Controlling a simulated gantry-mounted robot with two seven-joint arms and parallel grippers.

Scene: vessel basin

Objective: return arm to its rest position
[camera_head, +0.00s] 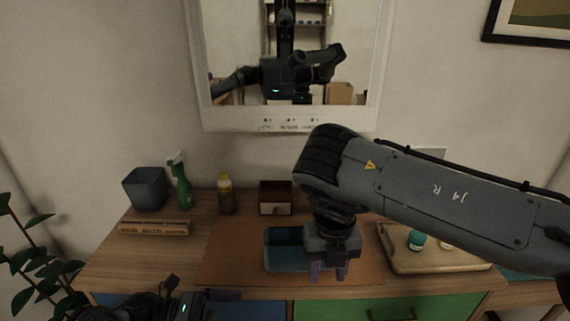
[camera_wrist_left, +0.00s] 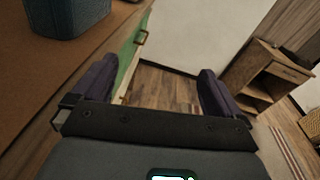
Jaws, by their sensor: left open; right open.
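My right arm comes in from the right in the head view. Its gripper (camera_head: 328,271) points down, open, with purple fingers in front of the right end of a blue basin (camera_head: 284,262) on the brown mat. Whether the fingers touch the basin I cannot tell. My left arm is low at the left, in front of the table edge, mostly cut off by the frame. In the left wrist view my left gripper (camera_wrist_left: 155,92) is open and empty, its purple fingers wide apart above the wooden floor. The basin also shows there at the top left (camera_wrist_left: 62,18).
On the wooden table (camera_head: 140,258) stand a grey bin (camera_head: 145,188), a green spray bottle (camera_head: 181,183), a yellow-capped bottle (camera_head: 227,196) and a small wooden box (camera_head: 275,198). A tray (camera_head: 452,263) holds a teal item (camera_head: 417,240) at the right. A mirror (camera_head: 212,75) hangs behind.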

